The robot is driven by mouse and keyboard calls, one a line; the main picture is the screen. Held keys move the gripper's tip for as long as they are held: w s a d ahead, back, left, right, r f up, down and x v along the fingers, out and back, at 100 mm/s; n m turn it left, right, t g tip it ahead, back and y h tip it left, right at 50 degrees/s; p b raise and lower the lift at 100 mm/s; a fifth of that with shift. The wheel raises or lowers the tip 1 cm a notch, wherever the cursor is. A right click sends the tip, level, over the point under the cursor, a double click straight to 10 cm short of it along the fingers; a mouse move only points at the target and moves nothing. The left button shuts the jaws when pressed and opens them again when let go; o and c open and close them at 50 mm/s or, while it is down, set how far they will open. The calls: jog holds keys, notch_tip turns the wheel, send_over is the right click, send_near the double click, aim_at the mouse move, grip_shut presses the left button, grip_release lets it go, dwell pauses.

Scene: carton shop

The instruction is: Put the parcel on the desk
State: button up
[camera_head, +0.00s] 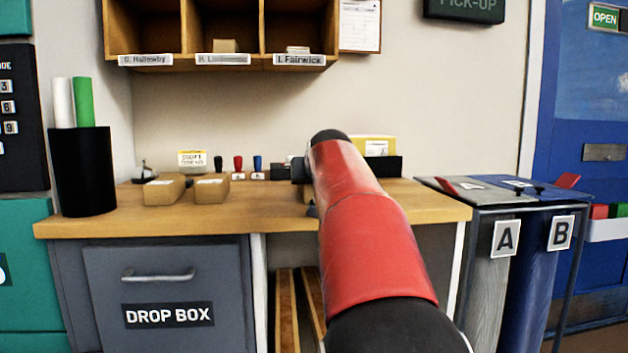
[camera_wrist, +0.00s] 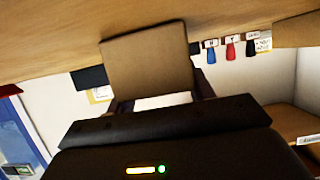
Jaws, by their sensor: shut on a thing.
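The parcel, a plain brown carton (camera_wrist: 150,65), is between the fingers of my gripper (camera_wrist: 158,100) in the wrist view, which looks upside down. My gripper is shut on it. The wooden desk (camera_wrist: 40,45) fills the top of that view, close to the parcel's far end; I cannot tell whether they touch. In the head view my gripper (camera_head: 300,175) is over the right part of the desk (camera_head: 250,218), mostly hidden by my red arm. Only a sliver of the held parcel (camera_head: 308,196) shows there.
Two other cartons, one (camera_head: 164,190) and another (camera_head: 212,188), sit on the desk's left part. Stamps (camera_head: 238,164), a bell (camera_head: 143,173) and a yellow-and-white item (camera_head: 374,148) stand along the back. A black bin (camera_head: 84,172) is at left. Pigeonholes (camera_head: 222,30) hang above.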

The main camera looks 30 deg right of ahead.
jog(key=o, duration=1.1)
jog(key=shift+s+a+r, duration=0.1)
jog(key=shift+s+r, duration=0.05)
jog(key=v, duration=1.1)
jog(key=shift+s+r, duration=0.15)
jog(key=shift+s, duration=0.1)
jog(key=shift+a, duration=0.15)
